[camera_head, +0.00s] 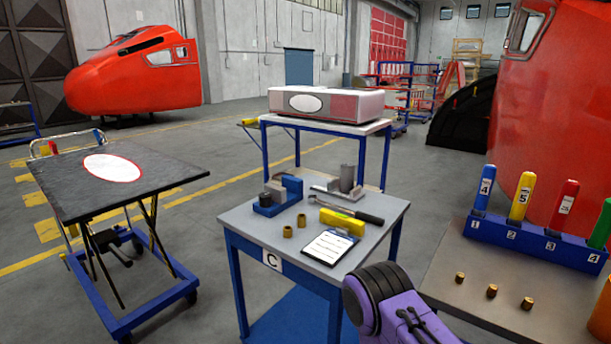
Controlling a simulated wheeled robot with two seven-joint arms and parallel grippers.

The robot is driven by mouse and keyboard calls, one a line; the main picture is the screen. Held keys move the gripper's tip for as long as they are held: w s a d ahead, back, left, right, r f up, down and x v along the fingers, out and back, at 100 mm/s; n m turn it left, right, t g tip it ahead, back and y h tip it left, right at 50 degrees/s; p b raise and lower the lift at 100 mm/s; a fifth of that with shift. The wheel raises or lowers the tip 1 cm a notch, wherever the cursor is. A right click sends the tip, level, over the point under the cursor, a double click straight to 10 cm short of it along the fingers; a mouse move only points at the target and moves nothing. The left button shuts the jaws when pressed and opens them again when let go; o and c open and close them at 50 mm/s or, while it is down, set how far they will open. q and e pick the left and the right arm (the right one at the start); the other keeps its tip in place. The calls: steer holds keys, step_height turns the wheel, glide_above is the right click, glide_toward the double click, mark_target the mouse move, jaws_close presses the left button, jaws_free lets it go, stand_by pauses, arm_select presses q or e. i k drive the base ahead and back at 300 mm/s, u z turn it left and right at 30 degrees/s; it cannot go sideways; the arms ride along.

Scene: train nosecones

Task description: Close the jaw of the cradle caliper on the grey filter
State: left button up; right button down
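A grey cylinder (347,178), which looks like the grey filter, stands upright on a small grey base (345,193) at the back of the table marked C. A grey block stands close to its left; I cannot tell whether it touches the cylinder. Neither gripper shows; only a purple and black part of my arm shows at the bottom.
The table C (235,219) also holds a hammer (350,207), a yellow box (342,221), a clipboard (329,247) and two brass fittings (301,220). A lift cart (150,178) stands left. A bench (480,300) with a blue rack (535,240) is right.

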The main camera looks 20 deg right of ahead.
mark_target(334, 183)
steer(key=i, duration=0.55)
steer(key=u, duration=1.8)
steer(key=i, duration=1.5)
steer(key=z, duration=3.7)
steer(key=k, duration=0.15)
steer(key=u, duration=0.4)
